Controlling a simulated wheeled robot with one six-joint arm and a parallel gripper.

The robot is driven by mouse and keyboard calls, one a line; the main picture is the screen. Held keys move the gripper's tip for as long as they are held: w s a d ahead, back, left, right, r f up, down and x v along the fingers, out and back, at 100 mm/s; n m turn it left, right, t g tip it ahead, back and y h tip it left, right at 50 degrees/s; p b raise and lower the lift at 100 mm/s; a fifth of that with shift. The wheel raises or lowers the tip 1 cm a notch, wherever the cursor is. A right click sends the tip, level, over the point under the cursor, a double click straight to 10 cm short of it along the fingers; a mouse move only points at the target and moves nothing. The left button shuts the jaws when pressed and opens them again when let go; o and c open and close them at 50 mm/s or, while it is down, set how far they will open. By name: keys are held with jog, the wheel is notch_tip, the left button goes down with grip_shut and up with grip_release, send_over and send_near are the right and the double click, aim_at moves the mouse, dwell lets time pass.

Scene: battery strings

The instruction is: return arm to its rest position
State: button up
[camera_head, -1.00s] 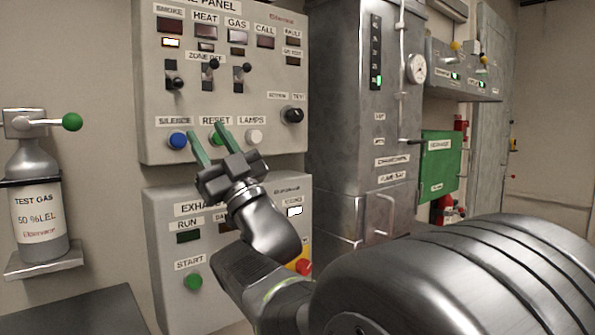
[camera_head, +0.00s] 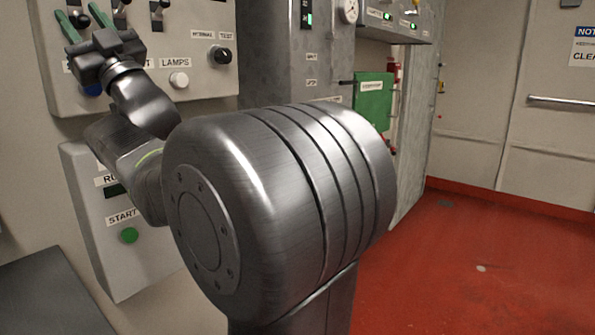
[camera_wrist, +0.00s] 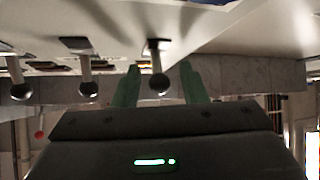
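My gripper (camera_head: 84,22) has green fingers and a dark body; it is raised in front of the upper grey control panel (camera_head: 190,60), at the upper left of the head view. The fingers stand apart with nothing held between them. In the wrist view, my gripper (camera_wrist: 158,88) shows both green fingers spread. A black-knobbed toggle switch (camera_wrist: 159,75) appears between them in that picture; I cannot tell how far it is from them. My arm fills the middle of the head view and hides part of the panels.
The lower panel with a green START button (camera_head: 129,235) is left of my arm. A grey cabinet (camera_head: 275,50) and a green box (camera_head: 373,100) stand behind it. A dark flat surface (camera_head: 50,295) is at lower left. Red floor (camera_head: 480,260) is open at right.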

dwell(0.3)
jog(key=b+v, duration=0.1)
jog(key=v, duration=1.3)
jog(key=p+x, duration=0.1)
jog(key=x, duration=1.3)
jog(key=shift+r, duration=0.25)
jog(key=shift+s+d+r+m+h+p, duration=0.1)
jog(key=shift+d+r+m+h+p, duration=0.2)
jog(key=shift+p, duration=0.95)
jog(key=shift+a+h+p, duration=0.15)
jog(key=shift+h+p, duration=0.35)
jog(key=shift+p, duration=0.3)
jog(key=h+p, duration=0.1)
jog(key=p, duration=0.3)
jog(key=r+m+h+p, duration=0.1)
jog(key=h+p, duration=0.1)
jog(key=p, duration=0.3)
jog(key=shift+s+r+m, duration=0.1)
jog(key=shift+r+m, duration=0.05)
jog(key=shift+m, duration=0.15)
notch_tip(320, 180, up, 2)
jog(key=m+g+h+p, duration=0.1)
jog(key=h+p, duration=0.3)
jog(key=p, duration=1.3)
jog(key=shift+p, duration=0.3)
jog(key=shift+m+g+h+p, duration=0.3)
jog(key=shift+h+p, duration=0.1)
jog(key=shift+p, duration=0.4)
jog(key=shift+f, duration=0.2)
